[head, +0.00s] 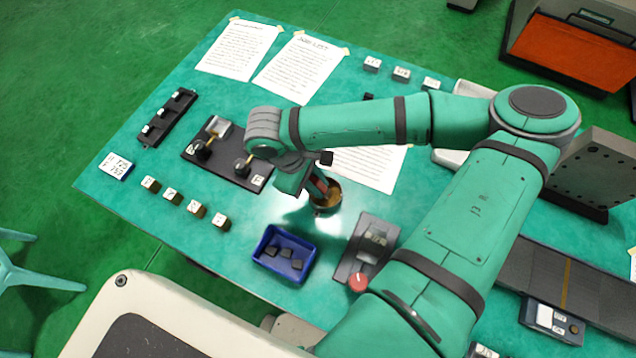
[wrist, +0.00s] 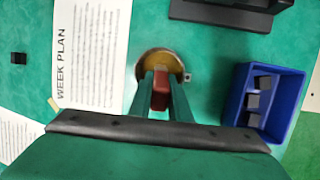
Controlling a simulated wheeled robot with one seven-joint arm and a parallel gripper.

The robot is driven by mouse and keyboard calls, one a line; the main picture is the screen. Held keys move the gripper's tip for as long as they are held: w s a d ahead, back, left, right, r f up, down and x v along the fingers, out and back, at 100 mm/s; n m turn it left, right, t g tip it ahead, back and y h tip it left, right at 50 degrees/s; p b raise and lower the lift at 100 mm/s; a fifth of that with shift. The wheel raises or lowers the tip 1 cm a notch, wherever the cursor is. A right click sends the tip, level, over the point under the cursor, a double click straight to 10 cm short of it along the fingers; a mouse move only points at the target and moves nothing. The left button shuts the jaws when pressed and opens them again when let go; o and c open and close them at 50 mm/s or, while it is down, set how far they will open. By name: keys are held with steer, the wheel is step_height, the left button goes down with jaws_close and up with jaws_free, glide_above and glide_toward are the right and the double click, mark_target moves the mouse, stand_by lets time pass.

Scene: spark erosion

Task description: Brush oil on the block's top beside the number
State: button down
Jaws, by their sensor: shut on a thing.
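My gripper (head: 318,192) is shut on a reddish-brown brush handle (wrist: 160,92), which shows between the fingers (wrist: 160,84) in the wrist view. The handle points down at a round brass pot (head: 328,206), also seen in the wrist view (wrist: 147,68). The brush's bristles are hidden, so I cannot tell whether they touch the pot's inside. Several small blocks with dark marks on top stand in a row at the front left, among them one block (head: 172,198). Several whitish blocks stand at the back, among them one block (head: 372,64). Their marks are too small to read.
A blue bin (head: 268,262) with dark pieces stands in front of the pot. A grey device with a red button (head: 357,282) is to its right. A dark plate with knobs (head: 240,178) lies left of my gripper. Paper sheets (head: 238,48) lie at the back.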

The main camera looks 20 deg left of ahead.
mark_target(318, 179)
steer(key=shift+r, duration=3.5)
